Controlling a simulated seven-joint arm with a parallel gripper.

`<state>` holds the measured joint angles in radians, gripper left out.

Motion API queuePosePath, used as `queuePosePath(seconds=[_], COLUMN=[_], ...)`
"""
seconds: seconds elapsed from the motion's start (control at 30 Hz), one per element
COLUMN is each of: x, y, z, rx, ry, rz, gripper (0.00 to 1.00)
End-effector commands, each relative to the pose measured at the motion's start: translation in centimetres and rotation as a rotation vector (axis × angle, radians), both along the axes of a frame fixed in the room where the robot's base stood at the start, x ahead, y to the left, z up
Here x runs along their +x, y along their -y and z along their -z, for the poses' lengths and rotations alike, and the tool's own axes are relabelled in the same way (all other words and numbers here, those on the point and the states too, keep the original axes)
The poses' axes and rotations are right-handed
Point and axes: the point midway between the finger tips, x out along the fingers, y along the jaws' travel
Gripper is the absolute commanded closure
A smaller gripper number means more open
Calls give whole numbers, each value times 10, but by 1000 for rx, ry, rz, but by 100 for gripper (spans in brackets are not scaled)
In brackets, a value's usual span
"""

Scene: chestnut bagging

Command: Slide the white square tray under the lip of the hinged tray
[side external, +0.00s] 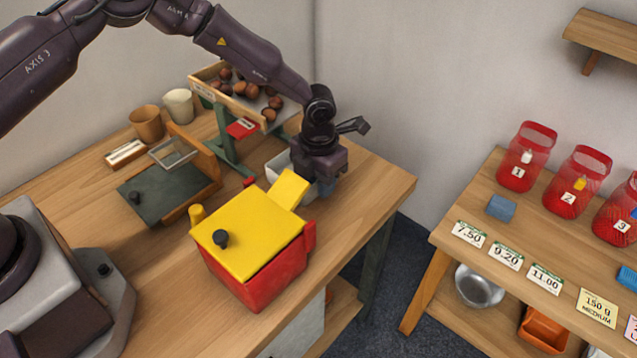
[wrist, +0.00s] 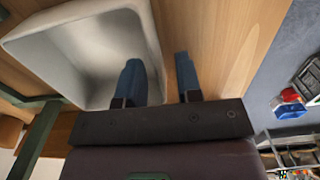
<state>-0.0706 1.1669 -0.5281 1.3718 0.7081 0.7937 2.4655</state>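The white square tray (side external: 279,168) stands on the table near the foot of the green stand, partly hidden by my gripper in the side view. In the wrist view the white tray (wrist: 70,50) appears empty. My gripper (side external: 326,187) is low at its near right side. In the wrist view my gripper's blue fingers (wrist: 160,75) are apart: one over the tray's inside, the other outside, with the tray's wall between them. A gap shows beside the wall. The hinged tray (side external: 205,91), wooden and holding several chestnuts, sits tilted on the green stand, its lower end toward the white tray.
A red box with a yellow lid (side external: 250,232) stands close in front of my gripper. A green board with a wooden frame (side external: 165,192) and two cups (side external: 179,106) are to the left. The table's right edge (side external: 398,200) is near; a second table holds red jars (side external: 527,157).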

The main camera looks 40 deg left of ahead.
Motion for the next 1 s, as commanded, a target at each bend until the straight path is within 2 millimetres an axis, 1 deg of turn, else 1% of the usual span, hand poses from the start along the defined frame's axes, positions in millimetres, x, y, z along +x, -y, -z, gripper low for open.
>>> queuePosePath(seconds=[0.03, 0.3, 0.4, 0.5, 0.6, 0.7, 1.0], x=[1, 1, 0, 0, 0, 0, 0], y=[0, 0, 0, 0, 0, 0, 0], z=[-10, -70, -89, -104, -113, -117, -118], rx=[0, 0, 0, 0, 0, 0, -1], ry=[3, 5, 4, 3, 2, 0, 0], rz=[-1, 0, -1, 0, 0, 0, 0], gripper=[67, 67, 67, 67, 67, 67, 67])
